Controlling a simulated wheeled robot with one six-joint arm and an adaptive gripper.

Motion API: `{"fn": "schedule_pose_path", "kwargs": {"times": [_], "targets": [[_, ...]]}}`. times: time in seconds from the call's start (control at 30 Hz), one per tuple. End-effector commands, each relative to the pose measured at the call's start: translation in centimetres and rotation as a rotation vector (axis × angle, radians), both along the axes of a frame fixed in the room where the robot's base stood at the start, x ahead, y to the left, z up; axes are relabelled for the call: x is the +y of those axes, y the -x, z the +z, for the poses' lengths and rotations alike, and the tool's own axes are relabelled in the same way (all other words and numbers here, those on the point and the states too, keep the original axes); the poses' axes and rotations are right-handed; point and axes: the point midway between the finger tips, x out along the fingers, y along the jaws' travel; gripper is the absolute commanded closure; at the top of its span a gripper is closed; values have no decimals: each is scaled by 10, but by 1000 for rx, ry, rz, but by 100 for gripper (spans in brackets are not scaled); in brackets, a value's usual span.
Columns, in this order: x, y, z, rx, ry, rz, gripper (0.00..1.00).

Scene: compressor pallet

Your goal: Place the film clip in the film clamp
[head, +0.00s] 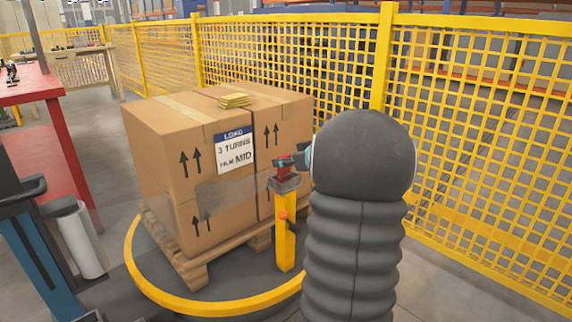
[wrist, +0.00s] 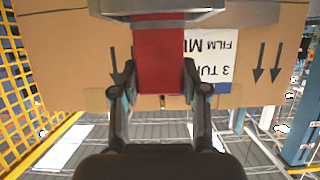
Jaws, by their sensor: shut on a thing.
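My gripper (head: 301,158) is shut on the red film clip (head: 284,172), its fingers on either side of it. In the wrist view my gripper (wrist: 160,90) has the red clip (wrist: 160,58) between its fingertips. The film clamp (head: 285,185) is a grey head on top of a yellow post. The clip shows at the top of this head; I cannot tell whether it is seated in it. In the wrist view, which sees the label upside down, a grey part (wrist: 150,8) borders the clip's end. My arm hides part of the load.
Cartons (head: 165,160) with a "3 turns" label (head: 234,152) stand on a wooden pallet (head: 188,262) behind the post. A yellow ring (head: 165,296) surrounds the pallet. Yellow mesh fencing (head: 470,130) closes the right. A pale film roll (head: 80,240) stands left.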

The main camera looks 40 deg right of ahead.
Motion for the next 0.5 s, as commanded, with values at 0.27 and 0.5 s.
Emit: {"fn": "schedule_pose_path", "kwargs": {"times": [0.27, 0.5], "targets": [[0, 0, 0, -1, 0, -1, 91], [0, 0, -2, -1, 0, 0, 31]]}}
